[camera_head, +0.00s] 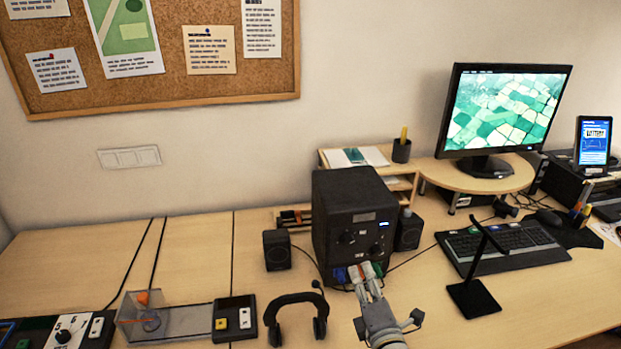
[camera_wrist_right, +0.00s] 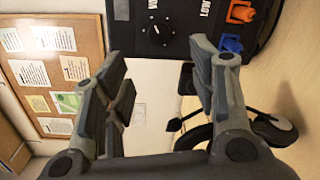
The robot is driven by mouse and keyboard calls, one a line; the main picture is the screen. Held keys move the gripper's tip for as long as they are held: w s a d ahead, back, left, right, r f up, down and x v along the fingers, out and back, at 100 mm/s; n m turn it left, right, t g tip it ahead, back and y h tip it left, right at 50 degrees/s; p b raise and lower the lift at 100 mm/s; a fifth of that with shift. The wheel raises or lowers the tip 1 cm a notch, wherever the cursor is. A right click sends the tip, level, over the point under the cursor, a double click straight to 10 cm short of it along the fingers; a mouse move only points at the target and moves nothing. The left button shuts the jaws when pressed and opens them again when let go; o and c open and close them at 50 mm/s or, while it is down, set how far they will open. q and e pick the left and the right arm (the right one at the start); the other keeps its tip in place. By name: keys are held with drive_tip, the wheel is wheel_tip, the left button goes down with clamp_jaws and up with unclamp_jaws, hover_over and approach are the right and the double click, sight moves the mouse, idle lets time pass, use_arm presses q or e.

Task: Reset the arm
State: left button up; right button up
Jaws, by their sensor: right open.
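My right gripper (camera_head: 369,284) is in front of the lower front of a black box with knobs (camera_head: 352,207). In the right wrist view the gripper (camera_wrist_right: 158,65) has its two fingers spread apart, with nothing visible between them. The box front (camera_wrist_right: 165,12) shows beyond the fingertips with a dial. My left gripper is not in view.
Headphones (camera_head: 296,309) lie left of my right gripper. A black stand (camera_head: 474,296) and keyboard (camera_head: 505,243) are to its right. Small speakers (camera_head: 277,250) flank the box. A clear tray (camera_head: 180,322) and switch panels are at left. Bare desk lies behind the tray.

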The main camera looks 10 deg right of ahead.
drive_tip(key=s+d+f+m+g+h, duration=0.1)
drive_tip(key=s+f+m+g, duration=0.2)
drive_tip(key=s+m, duration=0.25)
drive_tip(key=s+d+f+m+g, duration=0.25)
drive_tip(key=s+m+g, duration=0.2)
drive_tip(key=s, duration=0.25)
drive_tip(key=s+d+f+m+g+h, duration=0.1)
drive_tip(key=s+f+m+g, duration=0.25)
drive_tip(key=s+m, duration=0.3)
drive_tip(key=s+a+m+g+y, duration=0.2)
drive_tip(key=s+a+m+g, duration=0.15)
drive_tip(key=s, duration=0.65)
wheel_tip(320, 180, down, 29)
drive_tip(key=s+n, duration=0.1)
drive_tip(key=s, duration=0.2)
drive_tip(key=s+d+f+g, duration=0.2)
drive_tip(key=s+f, duration=1.2)
drive_tip(key=s, duration=0.1)
drive_tip(key=shift+s+d, duration=0.25)
drive_tip(key=shift+s, duration=0.15)
